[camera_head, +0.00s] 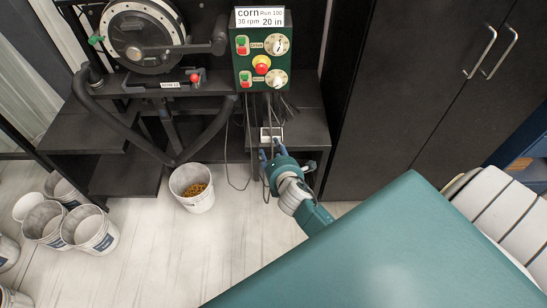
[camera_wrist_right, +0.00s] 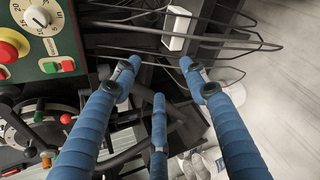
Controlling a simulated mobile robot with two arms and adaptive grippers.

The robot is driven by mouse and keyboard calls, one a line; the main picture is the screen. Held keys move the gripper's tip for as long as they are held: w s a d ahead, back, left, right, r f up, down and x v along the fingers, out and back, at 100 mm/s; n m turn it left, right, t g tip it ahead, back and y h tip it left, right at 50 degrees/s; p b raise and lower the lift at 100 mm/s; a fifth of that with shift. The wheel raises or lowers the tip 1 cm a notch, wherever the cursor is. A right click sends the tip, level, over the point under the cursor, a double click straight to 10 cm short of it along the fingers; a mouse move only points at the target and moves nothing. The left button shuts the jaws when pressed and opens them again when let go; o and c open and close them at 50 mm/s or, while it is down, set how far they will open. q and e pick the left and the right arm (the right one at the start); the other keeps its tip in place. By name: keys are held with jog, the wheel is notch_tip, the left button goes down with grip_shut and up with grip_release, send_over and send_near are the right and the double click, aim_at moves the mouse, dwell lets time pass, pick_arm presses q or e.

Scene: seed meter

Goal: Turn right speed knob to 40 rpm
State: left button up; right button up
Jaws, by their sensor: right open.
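The green control box (camera_head: 262,50) stands at the top centre of the head view. It has two white dials with knobs, an upper knob (camera_head: 279,44) and a lower knob (camera_head: 277,79). My right gripper (camera_head: 270,150) is open and empty below the box, apart from both knobs. Its blue fingers also show in the right wrist view (camera_wrist_right: 158,75). My left gripper is out of view.
A red stop button (camera_head: 262,65) sits between the dials, with switches (camera_head: 242,45) to the left. A sign on top reads corn, 30 rpm, 20 in. Loose cables hang under the box, near the gripper. A round seed meter (camera_head: 143,36) stands left. Buckets (camera_head: 192,189) stand on the floor.

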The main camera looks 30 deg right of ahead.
notch_tip(320, 180, down, 6)
jog(key=s+a+m+g, duration=0.1)
jog(key=s, duration=0.1)
jog(key=shift+r+y+b, duration=0.2)
jog(key=shift+y+b, duration=0.1)
jog(key=shift+a, duration=0.1)
